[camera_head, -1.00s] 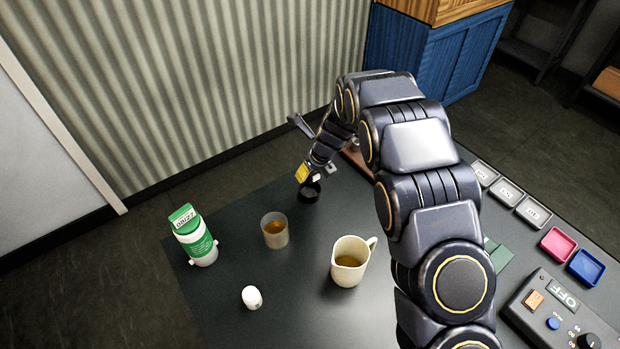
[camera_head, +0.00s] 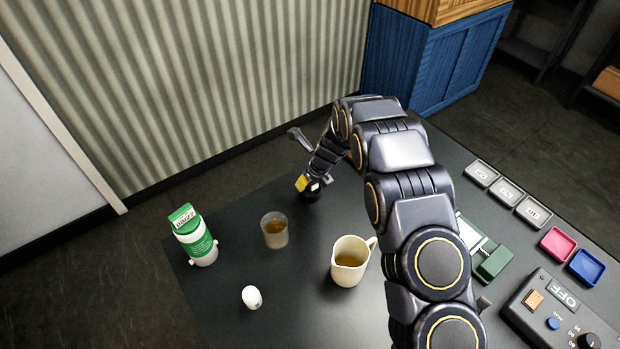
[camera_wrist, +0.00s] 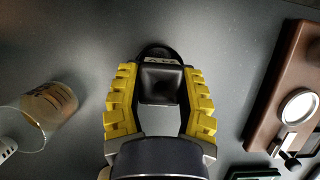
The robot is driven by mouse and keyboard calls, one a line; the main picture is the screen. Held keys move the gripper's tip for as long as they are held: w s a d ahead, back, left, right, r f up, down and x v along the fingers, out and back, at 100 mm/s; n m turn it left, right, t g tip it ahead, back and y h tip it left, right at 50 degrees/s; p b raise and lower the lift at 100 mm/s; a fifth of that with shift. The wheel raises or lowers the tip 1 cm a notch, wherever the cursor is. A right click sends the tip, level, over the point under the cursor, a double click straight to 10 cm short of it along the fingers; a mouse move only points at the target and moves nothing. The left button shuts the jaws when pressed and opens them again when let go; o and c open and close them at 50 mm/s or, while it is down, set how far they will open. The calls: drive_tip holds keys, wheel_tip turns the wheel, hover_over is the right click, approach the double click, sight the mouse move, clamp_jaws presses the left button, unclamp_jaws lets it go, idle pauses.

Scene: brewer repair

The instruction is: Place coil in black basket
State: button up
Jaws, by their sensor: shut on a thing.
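My gripper (camera_head: 309,186) is low over the far part of the dark table. In the wrist view its yellow fingers (camera_wrist: 160,76) are shut on a dark square-sided piece (camera_wrist: 160,88). I cannot tell for certain whether this is the coil. A black rounded rim (camera_wrist: 155,50), which may be the black basket, shows just beyond the fingertips and partly behind the piece. Pale marks show at the piece's far edge. In the head view the gripper hides most of this spot. I cannot tell whether the piece touches the rim or the table.
A glass of amber liquid (camera_head: 274,231) stands close by, with a cream jug (camera_head: 350,262) nearer. A white egg-like object (camera_head: 252,297) and a green-white carton (camera_head: 195,238) are left. A brown block (camera_wrist: 285,90) lies right of the fingers. Trays and a control box (camera_head: 560,310) are right.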

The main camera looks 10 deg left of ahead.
drive_tip(key=shift+f, duration=0.25)
drive_tip(key=o, duration=1)
drive_tip(key=shift+r, duration=0.25)
drive_tip(key=v, duration=1.2)
drive_tip(key=shift+r, duration=0.35)
